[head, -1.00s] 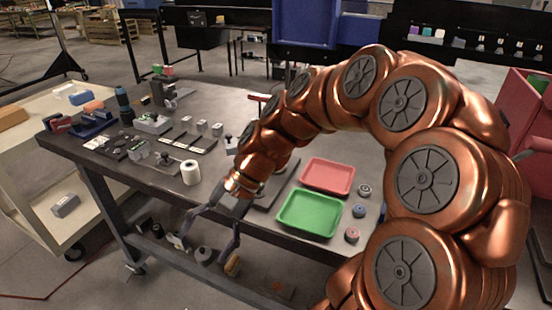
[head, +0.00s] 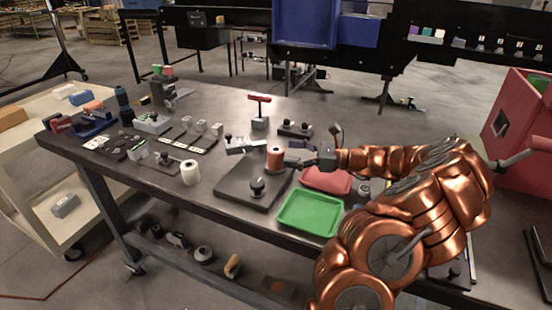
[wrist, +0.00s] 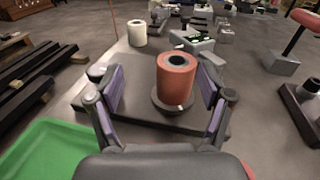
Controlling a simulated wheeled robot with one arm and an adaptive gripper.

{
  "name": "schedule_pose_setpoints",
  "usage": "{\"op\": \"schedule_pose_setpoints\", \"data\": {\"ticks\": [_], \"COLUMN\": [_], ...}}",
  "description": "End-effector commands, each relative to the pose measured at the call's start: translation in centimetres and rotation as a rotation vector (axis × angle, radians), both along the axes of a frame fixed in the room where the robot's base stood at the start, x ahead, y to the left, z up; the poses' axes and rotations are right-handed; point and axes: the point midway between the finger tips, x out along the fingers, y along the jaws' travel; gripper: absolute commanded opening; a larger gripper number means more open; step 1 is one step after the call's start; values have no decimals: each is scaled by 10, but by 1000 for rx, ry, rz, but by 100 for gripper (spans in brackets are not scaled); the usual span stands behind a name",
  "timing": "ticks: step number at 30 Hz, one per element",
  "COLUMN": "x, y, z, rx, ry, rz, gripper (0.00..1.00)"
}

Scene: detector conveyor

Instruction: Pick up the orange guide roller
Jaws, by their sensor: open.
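The orange guide roller (head: 275,158) stands upright on a dark base plate (head: 240,188) on the workbench. In the wrist view the orange roller (wrist: 175,80) shows a dark bore on top and a dark round foot below. My gripper (head: 290,158) is just to its right in the head view. In the wrist view my gripper (wrist: 160,95) is open, with a purple-padded finger on either side of the roller. The roller sits toward the right finger. I cannot tell whether either finger touches it.
A white roller (head: 191,172) stands to the left. A black knob (head: 258,186) is on the plate's front part. The green tray (head: 311,214) and the red tray (head: 326,181) lie to the right. A red T-handle (head: 260,100) stands behind.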

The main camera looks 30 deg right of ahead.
Motion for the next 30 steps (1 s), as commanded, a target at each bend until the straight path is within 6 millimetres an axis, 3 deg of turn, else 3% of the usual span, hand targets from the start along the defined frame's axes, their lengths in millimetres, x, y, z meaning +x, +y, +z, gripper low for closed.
{"op": "schedule_pose_setpoints", "data": {"ticks": [3,7,20,30], "x": [-4,-4,22,52], "y": [-21,-29,-6,21], "z": [-10,-13,-11,-11], "rx": [42,62,64,63], "ry": [13,16,18,18], "rz": [-50,-71,-69,-70], "gripper": [79,79,79,79]}}
